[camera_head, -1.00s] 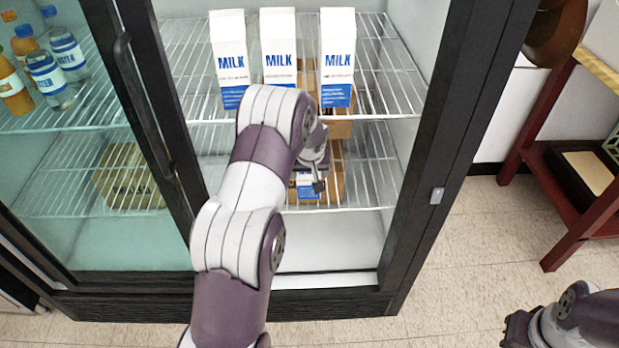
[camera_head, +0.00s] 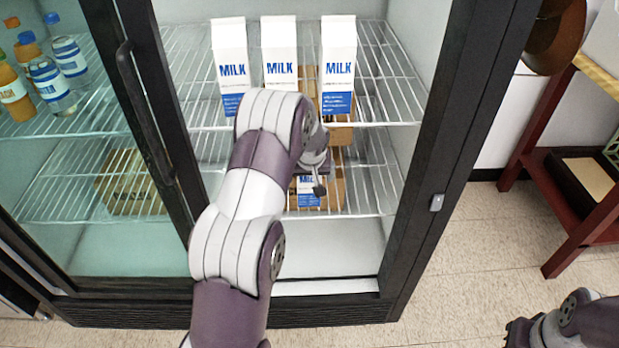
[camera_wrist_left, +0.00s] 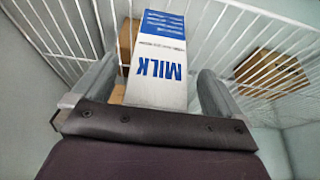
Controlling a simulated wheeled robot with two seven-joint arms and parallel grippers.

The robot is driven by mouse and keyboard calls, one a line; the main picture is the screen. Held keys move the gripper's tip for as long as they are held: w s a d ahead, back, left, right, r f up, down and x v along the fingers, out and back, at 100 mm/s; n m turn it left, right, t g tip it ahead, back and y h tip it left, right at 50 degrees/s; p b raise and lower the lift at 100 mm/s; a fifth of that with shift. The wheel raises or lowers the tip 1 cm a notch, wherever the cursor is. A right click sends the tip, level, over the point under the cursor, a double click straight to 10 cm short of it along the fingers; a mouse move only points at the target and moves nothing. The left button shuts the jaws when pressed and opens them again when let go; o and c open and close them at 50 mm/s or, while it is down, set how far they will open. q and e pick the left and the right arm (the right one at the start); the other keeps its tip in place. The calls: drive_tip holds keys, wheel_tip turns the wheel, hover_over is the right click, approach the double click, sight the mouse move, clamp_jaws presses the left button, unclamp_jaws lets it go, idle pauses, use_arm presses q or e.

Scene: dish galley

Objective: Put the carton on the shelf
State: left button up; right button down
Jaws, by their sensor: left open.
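A white and blue milk carton (camera_head: 308,197) stands on the lower fridge shelf (camera_head: 370,202), partly hidden behind my left arm. In the left wrist view the carton (camera_wrist_left: 160,72) shows between the two fingers of my left gripper (camera_wrist_left: 150,88), its label upside down. My left gripper (camera_head: 320,178) is open, with a gap visible beside the carton on the right finger's side; contact on the other side cannot be told. Three more milk cartons (camera_head: 230,65), (camera_head: 279,58), (camera_head: 338,65) stand in a row on the upper shelf (camera_head: 385,90). My right arm shows at bottom right; its fingers cannot be made out.
Brown boxes (camera_head: 338,135) sit behind the cartons. The fridge's dark right frame (camera_head: 452,140) and the door edge (camera_head: 150,110) bound the opening. Bottles (camera_head: 48,80) stand behind the left glass. A red-brown stand (camera_head: 540,150) is at right.

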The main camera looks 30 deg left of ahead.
use_arm(q)
drive_tip(key=v, duration=0.5)
drive_tip(key=s+d+r+m, duration=0.1)
drive_tip(key=s+d+m, duration=0.1)
drive_tip(key=s+d, duration=0.3)
drive_tip(key=s+d+r+m+g+h, duration=0.1)
drive_tip(key=s+d, duration=0.4)
drive_tip(key=s, duration=0.7)
drive_tip(key=s+d+r+m+g+h, duration=0.1)
drive_tip(key=s+d+r+m, duration=0.1)
drive_tip(key=s+d, duration=0.3)
drive_tip(key=s+m, duration=0.1)
drive_tip(key=s, duration=0.2)
drive_tip(key=shift+s+d, duration=0.3)
drive_tip(key=shift+d, duration=0.05)
